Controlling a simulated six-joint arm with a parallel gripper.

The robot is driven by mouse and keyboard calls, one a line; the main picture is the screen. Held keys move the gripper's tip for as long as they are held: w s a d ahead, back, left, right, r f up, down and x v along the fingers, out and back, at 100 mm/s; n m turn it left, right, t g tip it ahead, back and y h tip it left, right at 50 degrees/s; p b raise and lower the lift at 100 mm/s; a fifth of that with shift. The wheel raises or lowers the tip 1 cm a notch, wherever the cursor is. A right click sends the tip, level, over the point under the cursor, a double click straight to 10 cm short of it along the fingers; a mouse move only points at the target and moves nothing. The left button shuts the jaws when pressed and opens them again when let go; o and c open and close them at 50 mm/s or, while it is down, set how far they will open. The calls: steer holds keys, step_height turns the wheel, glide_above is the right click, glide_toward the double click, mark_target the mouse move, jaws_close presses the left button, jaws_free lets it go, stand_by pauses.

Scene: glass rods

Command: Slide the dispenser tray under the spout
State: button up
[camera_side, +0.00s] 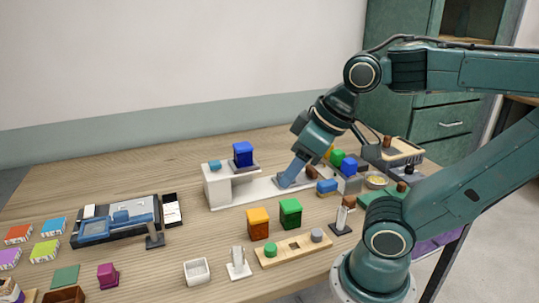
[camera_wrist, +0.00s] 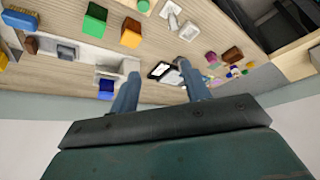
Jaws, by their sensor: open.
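The white dispenser (camera_side: 218,187) stands mid-table on a long white base, with a blue block (camera_side: 243,154) on top of its raised arm. In the wrist view the dispenser's white base (camera_wrist: 95,58) runs left, with the blue block (camera_wrist: 106,88) below it. A grey tray (camera_wrist: 67,51) sits on the base, away from the dispenser head, with a brown knob (camera_wrist: 31,45) at its far end. The knob also shows in the side view (camera_side: 312,171). My gripper (camera_side: 284,182) is low over or beside the base, between dispenser head and knob. Its fingers (camera_wrist: 158,70) are apart and empty.
An orange block (camera_side: 257,223) and a green block (camera_side: 290,213) stand in front. A wooden board (camera_side: 290,247) with pegs lies nearer. A black tray device (camera_side: 115,222) is at left. Several coloured blocks crowd the right of the base.

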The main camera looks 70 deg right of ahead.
steer(key=shift+w+d+r+m, duration=0.15)
steer(key=shift+w+d+m, duration=0.25)
steer(key=shift+m, duration=0.1)
steer(key=c, duration=0.7)
steer(key=w+d+m, duration=0.2)
steer(key=w+d+m+g+h, duration=0.1)
steer(key=w+d+m, duration=0.1)
steer(key=d, duration=0.1)
steer(key=w+d+m+g+h, duration=0.1)
steer(key=w+d+m, duration=0.1)
steer(key=d+m, duration=0.1)
steer(key=shift+w+d+r, duration=0.15)
steer(key=shift+w+r, duration=0.15)
steer(key=shift+r, duration=0.05)
jaws_close()
steer(key=w+d+f+m+g+h, duration=0.15)
steer(key=w+d+m, duration=0.25)
steer(key=d+m, duration=0.5)
steer(key=s+d+f+m+g, duration=0.2)
steer(key=d+f+m, duration=0.3)
steer(key=d, duration=0.6)
steer(key=s+d+f+m+g, duration=0.2)
steer(key=d+f+m, duration=0.3)
steer(key=d, duration=0.6)
step_height(320, 180, down, 3)
steer(key=shift+s+d+r+g+y, duration=0.15)
steer(key=shift+s+d+g+y, duration=0.1)
steer(key=shift+g+y, duration=0.15)
